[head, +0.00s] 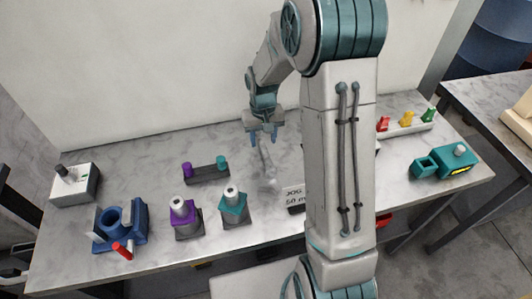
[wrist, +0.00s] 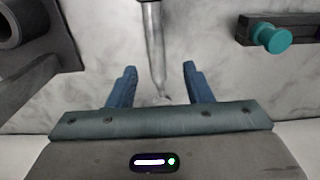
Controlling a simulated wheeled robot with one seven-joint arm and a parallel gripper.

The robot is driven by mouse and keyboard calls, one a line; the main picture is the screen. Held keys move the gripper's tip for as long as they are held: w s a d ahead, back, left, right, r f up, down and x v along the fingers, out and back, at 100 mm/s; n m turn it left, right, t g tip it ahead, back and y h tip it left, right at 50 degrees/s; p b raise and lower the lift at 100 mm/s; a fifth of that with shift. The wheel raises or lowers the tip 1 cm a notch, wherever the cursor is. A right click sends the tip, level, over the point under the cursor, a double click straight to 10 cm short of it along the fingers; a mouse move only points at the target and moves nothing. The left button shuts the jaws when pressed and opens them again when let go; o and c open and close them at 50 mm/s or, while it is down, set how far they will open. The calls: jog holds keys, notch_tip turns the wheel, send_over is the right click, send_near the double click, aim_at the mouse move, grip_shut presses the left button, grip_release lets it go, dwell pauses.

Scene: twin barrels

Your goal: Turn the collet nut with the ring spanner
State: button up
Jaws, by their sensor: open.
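A long pale grey tool (head: 267,160), seemingly the ring spanner, lies on the marble-topped bench; its far end is indistinct in the head view. In the wrist view its tapered shaft (wrist: 154,45) runs down between my blue fingers, its tip near them. My gripper (head: 264,137) is open above the tool's near-wall end, and in the wrist view its fingers (wrist: 158,85) stand apart on either side without visible contact. Two barrel-like stands show in the head view, one with a purple hexagonal collar (head: 183,211), one with a teal collar (head: 233,207). Which is the collet nut, I cannot tell.
A dark rack (head: 206,174) with purple and teal knobs is left of my gripper. A blue vise-like fixture (head: 122,225) and a white box (head: 75,187) stand left. A teal device (head: 448,161) stands right. A dark ringed part (wrist: 25,35) is upper left in the wrist view. My arm hides mid-bench.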

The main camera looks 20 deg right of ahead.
aim_at(265, 151)
jog(key=shift+s+d+f+p, duration=0.15)
jog(key=shift+f+p, duration=0.3)
jog(key=shift+f, duration=1.35)
jog(key=shift+s+d+f+p, duration=0.1)
jog(key=shift+f+p, duration=0.35)
jog(key=shift+f, duration=1.3)
grip_shut()
